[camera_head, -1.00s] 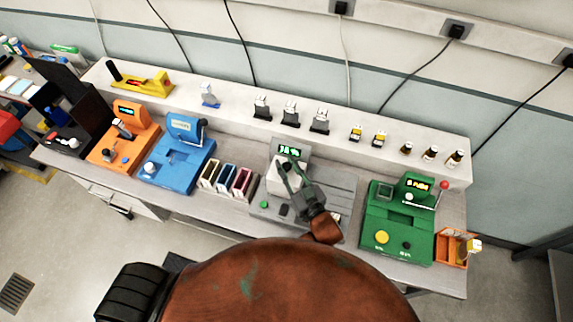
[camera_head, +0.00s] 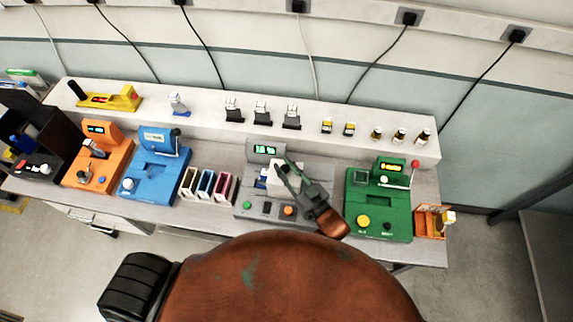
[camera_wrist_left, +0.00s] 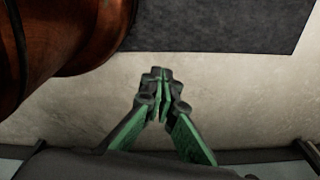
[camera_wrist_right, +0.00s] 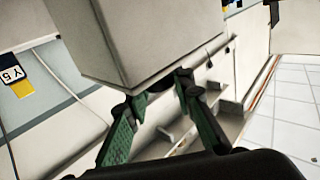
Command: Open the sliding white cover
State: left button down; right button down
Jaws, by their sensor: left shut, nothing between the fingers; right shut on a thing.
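The white cover (camera_head: 287,180) is a pale block on the grey machine (camera_head: 318,190), right of the centre under its green-lit display (camera_head: 265,150). My right gripper (camera_head: 283,168) reaches it from the lower right and is shut on it. In the right wrist view the cover (camera_wrist_right: 140,40) fills the top, with the right fingertips (camera_wrist_right: 160,88) at its lower edge; the exact grip is partly hidden. A small blue and white part (camera_head: 262,178) shows left of the cover. My left gripper (camera_wrist_left: 160,80) is shut and empty in the left wrist view, away from the machine.
A blue machine (camera_head: 155,175) and coloured slotted holders (camera_head: 207,185) stand left of the grey machine. A green machine (camera_head: 380,205) stands close on its right, with an orange box (camera_head: 431,222) beyond. Small modules and bottles (camera_head: 400,136) line the shelf behind.

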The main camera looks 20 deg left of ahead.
jog(key=c, duration=1.7)
grip_release()
jog(key=shift+o, duration=0.4)
pick_arm(q)
jog(key=shift+s, duration=0.75)
pick_arm(e)
jog(key=v, duration=1.2)
